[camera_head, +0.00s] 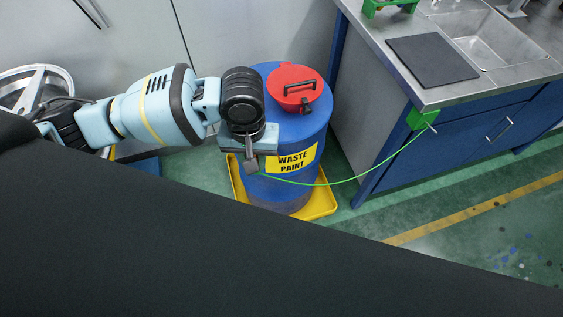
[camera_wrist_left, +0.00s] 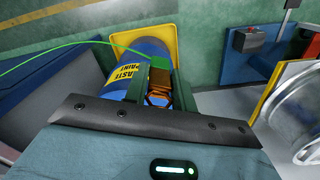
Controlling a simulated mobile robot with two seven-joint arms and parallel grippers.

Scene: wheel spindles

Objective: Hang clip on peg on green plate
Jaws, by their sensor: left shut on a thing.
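My left gripper (camera_head: 251,165) is in front of the blue waste paint drum, its fingers pointing down. In the left wrist view the gripper (camera_wrist_left: 159,84) is shut on the orange-brown clip (camera_wrist_left: 159,79). In the head view the clip is mostly hidden by the gripper. A thin green wire (camera_head: 325,184) runs from the gripper in a sagging curve up to the green plate (camera_head: 418,118), on the workbench's near corner. A short pale peg (camera_head: 432,128) sticks out from the plate. The plate is well to the right of the gripper, apart from it. My right gripper is not in view.
The drum (camera_head: 307,135), with a red lid (camera_head: 295,86), stands in a yellow tray (camera_head: 322,208) close behind the gripper. The steel workbench (camera_head: 462,94) carries a dark mat (camera_head: 432,58) and a sink. Green floor (camera_head: 480,190) in front of the bench is clear.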

